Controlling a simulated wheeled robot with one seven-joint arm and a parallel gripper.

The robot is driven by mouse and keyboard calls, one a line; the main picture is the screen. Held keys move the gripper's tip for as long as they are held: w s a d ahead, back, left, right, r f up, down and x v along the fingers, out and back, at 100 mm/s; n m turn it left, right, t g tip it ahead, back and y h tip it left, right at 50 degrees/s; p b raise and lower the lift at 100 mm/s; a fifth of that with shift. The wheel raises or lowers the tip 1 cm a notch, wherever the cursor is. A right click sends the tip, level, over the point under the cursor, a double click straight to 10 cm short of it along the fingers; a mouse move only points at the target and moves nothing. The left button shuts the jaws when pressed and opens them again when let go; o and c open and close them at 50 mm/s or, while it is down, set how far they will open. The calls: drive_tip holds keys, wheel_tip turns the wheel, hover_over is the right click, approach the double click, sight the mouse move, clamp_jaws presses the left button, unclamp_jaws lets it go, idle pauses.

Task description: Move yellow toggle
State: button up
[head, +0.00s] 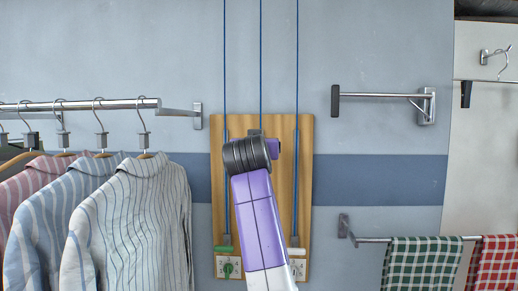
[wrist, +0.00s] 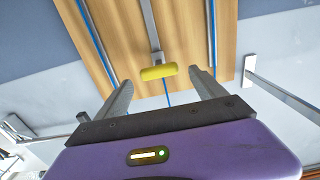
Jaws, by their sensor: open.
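The yellow toggle (wrist: 158,72) is a short rounded bar. It sits at the end of a grey strip on the wooden board (wrist: 185,30), with a blue cord running from it. In the wrist view my gripper (wrist: 161,80) is open and its two fingers point at the board. The toggle appears between the fingertips, with a gap on each side; I cannot tell how far it is in depth. In the head view my arm covers the middle of the board (head: 304,180) and hides the toggle and my gripper.
A green handle (head: 225,248) and a white handle (head: 296,252) hang on blue cords at the board's left and right. Striped shirts (head: 130,225) hang at left. A wall rail (head: 385,95) and checked cloths (head: 420,265) are at right.

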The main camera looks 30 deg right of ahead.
drive_tip(key=v, duration=0.3)
drive_tip(key=shift+s+b, duration=0.2)
drive_tip(key=shift+b, duration=0.2)
